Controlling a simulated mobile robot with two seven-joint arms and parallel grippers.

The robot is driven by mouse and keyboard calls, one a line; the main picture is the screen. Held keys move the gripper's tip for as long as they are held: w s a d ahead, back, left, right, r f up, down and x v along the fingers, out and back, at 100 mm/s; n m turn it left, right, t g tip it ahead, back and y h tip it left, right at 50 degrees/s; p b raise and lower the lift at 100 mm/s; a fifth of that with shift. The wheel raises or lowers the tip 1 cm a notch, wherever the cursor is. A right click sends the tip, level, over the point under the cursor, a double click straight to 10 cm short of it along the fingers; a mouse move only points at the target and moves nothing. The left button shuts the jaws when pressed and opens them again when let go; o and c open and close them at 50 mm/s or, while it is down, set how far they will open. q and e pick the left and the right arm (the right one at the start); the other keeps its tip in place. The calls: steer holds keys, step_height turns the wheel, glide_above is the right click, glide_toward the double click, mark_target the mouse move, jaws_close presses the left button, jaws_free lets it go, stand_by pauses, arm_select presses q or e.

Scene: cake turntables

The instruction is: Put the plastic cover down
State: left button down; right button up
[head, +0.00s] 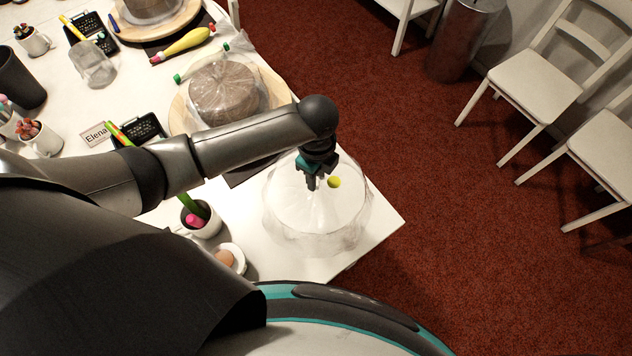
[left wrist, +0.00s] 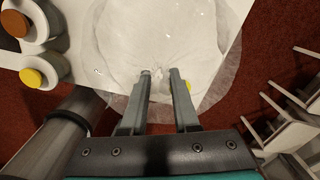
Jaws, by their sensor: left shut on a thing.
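The clear plastic cover (head: 318,215) is at the near right corner of the white table, and part of it overhangs the table edge. My left gripper (head: 312,184) is above it, shut on the cover's top. In the left wrist view the crinkled cover (left wrist: 150,40) spreads out beyond the two fingers (left wrist: 159,75), which pinch a small bit of it. I cannot tell whether the cover's rim touches the table. A yellow ball-like thing (head: 334,182) shows right beside the fingers. My right gripper is not in view.
A brown cake (head: 225,94) stands on a wooden turntable (head: 180,117) behind my arm. A white mug (head: 203,222) with pens and an egg cup (head: 232,258) are left of the cover. Red carpet (head: 430,180) lies beyond the table edge, with white chairs (head: 535,88) at the right.

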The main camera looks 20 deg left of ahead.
arm_select(q)
steer(key=shift+f, duration=1.75)
steer(key=shift+b, duration=0.3)
steer(key=c, duration=0.7)
jaws_free()
steer(key=shift+o, duration=0.2)
step_height(320, 180, up, 12)
steer(key=shift+r+p, duration=0.1)
steer(key=shift+p, duration=0.9)
